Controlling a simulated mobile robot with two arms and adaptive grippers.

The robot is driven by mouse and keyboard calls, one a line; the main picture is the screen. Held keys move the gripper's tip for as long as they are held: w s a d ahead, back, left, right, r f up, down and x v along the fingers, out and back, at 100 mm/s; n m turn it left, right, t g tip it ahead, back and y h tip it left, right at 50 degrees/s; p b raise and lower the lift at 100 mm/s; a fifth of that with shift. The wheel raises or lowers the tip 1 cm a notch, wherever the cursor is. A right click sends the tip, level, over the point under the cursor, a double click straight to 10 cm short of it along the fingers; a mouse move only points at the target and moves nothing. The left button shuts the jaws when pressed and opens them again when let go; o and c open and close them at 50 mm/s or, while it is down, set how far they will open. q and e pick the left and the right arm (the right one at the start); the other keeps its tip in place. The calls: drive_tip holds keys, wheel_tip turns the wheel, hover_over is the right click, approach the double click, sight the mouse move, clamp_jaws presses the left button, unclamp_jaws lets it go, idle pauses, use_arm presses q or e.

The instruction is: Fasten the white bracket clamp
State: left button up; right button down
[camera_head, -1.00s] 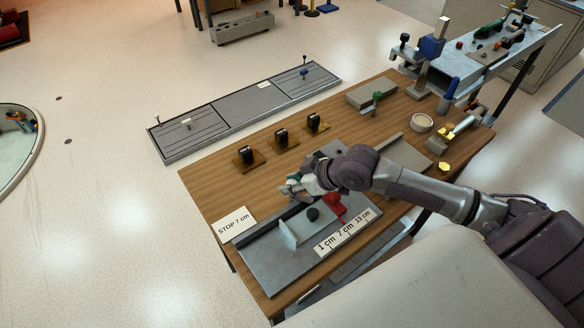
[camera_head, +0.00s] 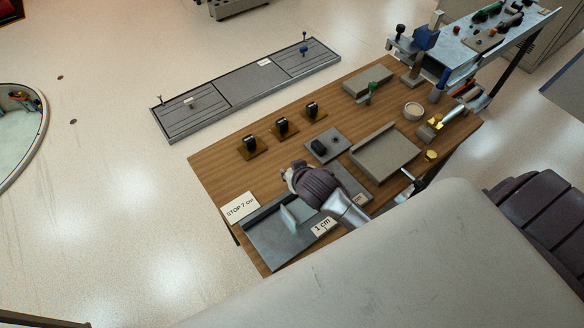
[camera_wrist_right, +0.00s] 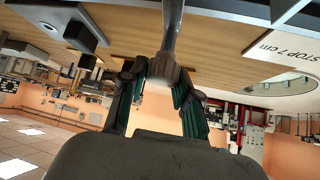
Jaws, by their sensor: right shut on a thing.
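The white bracket (camera_head: 289,216) stands upright on the grey fixture plate (camera_head: 268,245) at the table's near left. My right gripper (camera_head: 290,175) is just behind it, and my wrist and forearm cover the fixture to its right, so the clamp parts there are hidden. In the right wrist view my right gripper (camera_wrist_right: 160,95) has its dark green fingers on either side of a grey rod's rounded end (camera_wrist_right: 164,66) and is shut on it. I cannot tell which part of the clamp the rod belongs to. My left gripper is not in view.
A STOP 7 cm card (camera_head: 240,207) lies left of the fixture, and a 1 cm label (camera_head: 322,227) at its near edge. Several black blocks on brown bases (camera_head: 282,127), a grey plate with a black block (camera_head: 320,147) and a grey tray (camera_head: 385,158) are behind and right.

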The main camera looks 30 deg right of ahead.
drive_tip(key=shift+f, duration=0.15)
idle(0.3)
drive_tip(key=c, duration=0.8)
unclamp_jaws()
drive_tip(key=v, duration=1.2)
drive_tip(key=shift+a, duration=0.15)
